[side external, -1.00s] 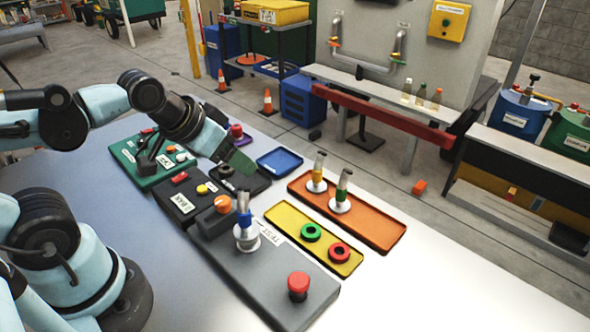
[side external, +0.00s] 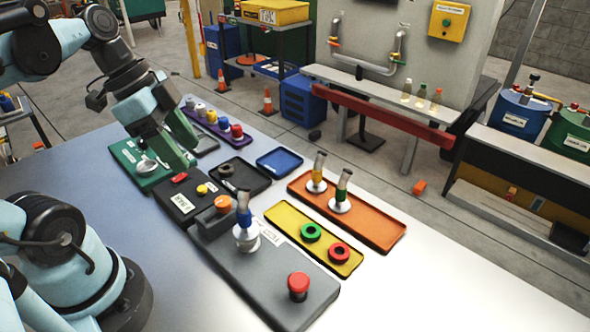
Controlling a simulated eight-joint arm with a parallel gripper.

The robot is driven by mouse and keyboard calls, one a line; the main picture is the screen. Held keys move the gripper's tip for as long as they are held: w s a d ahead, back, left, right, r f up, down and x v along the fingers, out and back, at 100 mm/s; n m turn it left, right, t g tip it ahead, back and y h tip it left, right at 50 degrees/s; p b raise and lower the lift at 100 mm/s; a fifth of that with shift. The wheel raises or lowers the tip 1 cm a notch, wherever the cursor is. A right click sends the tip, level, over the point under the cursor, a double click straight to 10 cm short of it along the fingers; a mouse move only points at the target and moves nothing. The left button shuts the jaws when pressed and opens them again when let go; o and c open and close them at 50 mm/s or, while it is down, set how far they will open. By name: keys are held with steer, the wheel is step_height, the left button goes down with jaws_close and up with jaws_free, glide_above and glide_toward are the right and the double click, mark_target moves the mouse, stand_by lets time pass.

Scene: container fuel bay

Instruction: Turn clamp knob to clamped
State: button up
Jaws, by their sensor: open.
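An orange knob (side external: 222,203) sits on a dark block at the far left end of the grey test panel (side external: 265,285). A red mushroom-shaped button (side external: 298,284) stands at the panel's near end. I cannot read which control is the clamp knob or its setting. A blue-banded nozzle (side external: 244,219) stands upright in a pale round holder beside the orange knob. My gripper (side external: 186,153) is open and points down above the right part of the green panel (side external: 125,156). It is apart from the orange knob and partly hides the green panel.
The black panel (side external: 180,205) with red and yellow buttons lies between my gripper and the orange knob. A yellow tray (side external: 284,212) holds green and red rings. An orange tray (side external: 378,232) holds two upright nozzles. A blue tray (side external: 279,161) is empty. The table's near right is clear.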

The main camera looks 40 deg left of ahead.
mark_target(222, 200)
steer(key=shift+x, duration=5.85)
steer(key=shift+a, duration=0.1)
steer(key=shift+c, duration=0.3)
jaws_close()
